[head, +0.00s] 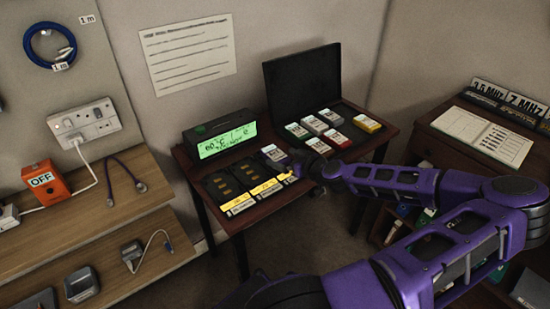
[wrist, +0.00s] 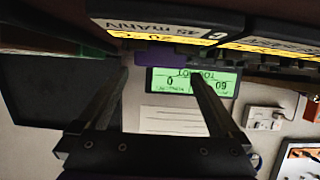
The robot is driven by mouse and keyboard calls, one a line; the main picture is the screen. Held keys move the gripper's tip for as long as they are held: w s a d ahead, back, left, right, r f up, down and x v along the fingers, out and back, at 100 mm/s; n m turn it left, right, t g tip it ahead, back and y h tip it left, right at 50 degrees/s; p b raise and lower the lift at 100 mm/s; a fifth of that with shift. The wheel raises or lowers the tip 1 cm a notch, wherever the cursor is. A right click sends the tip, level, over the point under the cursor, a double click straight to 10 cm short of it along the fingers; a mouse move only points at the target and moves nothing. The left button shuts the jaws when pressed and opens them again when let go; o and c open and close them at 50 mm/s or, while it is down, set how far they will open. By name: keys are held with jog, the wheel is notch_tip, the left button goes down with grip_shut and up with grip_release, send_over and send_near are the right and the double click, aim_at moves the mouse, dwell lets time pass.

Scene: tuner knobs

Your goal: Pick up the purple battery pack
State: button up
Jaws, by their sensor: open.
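The purple battery pack (wrist: 160,58) shows in the wrist view as a small purple block beyond and between my fingertips, partly cut off by a dark edge above it. In the head view, a pale-labelled pack (head: 273,153) stands just right of the green display and appears to be the same one; its side colour is hard to make out. My gripper (wrist: 163,78) is open, with nothing between its fingers. In the head view my gripper (head: 292,174) is low over the table's front right, close to the yellow-labelled modules, and its fingers are hard to see.
Yellow-labelled black modules (head: 237,204) line the table's front and loom close in the wrist view (wrist: 165,27). The lit display box (head: 222,140) stands behind. Several other coloured packs sit right, before an upright black panel (head: 303,85).

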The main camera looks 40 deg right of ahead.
aim_at(275, 154)
jog(key=shift+x, duration=2.7)
jog(key=shift+d+r, duration=0.1)
jog(key=c, duration=1.5)
